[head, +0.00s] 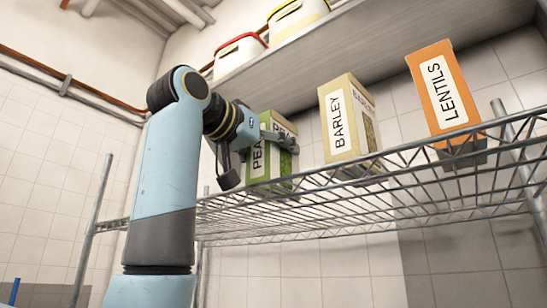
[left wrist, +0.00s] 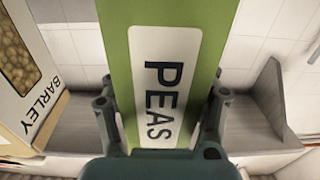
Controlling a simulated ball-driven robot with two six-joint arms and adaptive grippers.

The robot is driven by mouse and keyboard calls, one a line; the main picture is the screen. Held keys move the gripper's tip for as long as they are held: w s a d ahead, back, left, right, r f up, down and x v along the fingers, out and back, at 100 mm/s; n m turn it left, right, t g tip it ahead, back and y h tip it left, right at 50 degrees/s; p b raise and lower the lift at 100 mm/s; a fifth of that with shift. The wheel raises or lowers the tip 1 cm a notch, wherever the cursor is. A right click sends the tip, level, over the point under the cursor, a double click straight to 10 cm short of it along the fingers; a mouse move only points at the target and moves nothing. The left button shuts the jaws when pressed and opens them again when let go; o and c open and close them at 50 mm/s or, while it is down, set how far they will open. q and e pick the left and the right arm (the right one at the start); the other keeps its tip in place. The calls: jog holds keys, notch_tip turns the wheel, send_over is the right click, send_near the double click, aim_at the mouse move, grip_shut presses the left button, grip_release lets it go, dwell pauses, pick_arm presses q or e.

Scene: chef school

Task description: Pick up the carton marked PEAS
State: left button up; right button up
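The green PEAS carton (head: 266,173) with a white label stands upright on the wire shelf, leftmost of three cartons. My left gripper (head: 259,162) is at it, one dark finger at its left side and the other reaching across its upper right. In the left wrist view the PEAS carton (left wrist: 165,85) fills the middle between the two fingers. The fingers lie beside its edges and look spread; firm contact does not show. Part of the carton's front is hidden by the gripper in the head view. My right gripper is not in view.
The BARLEY carton (head: 347,120) stands to the right, with the orange LENTILS carton (head: 445,97) beyond it. The wire shelf (head: 400,185) carries all three. A higher shelf (head: 330,50) holds containers with red and yellow rims. Shelf space between the cartons is free.

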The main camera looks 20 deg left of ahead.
pick_arm(q)
jog(key=c, duration=1.1)
grip_shut()
jog(key=shift+r, duration=0.1)
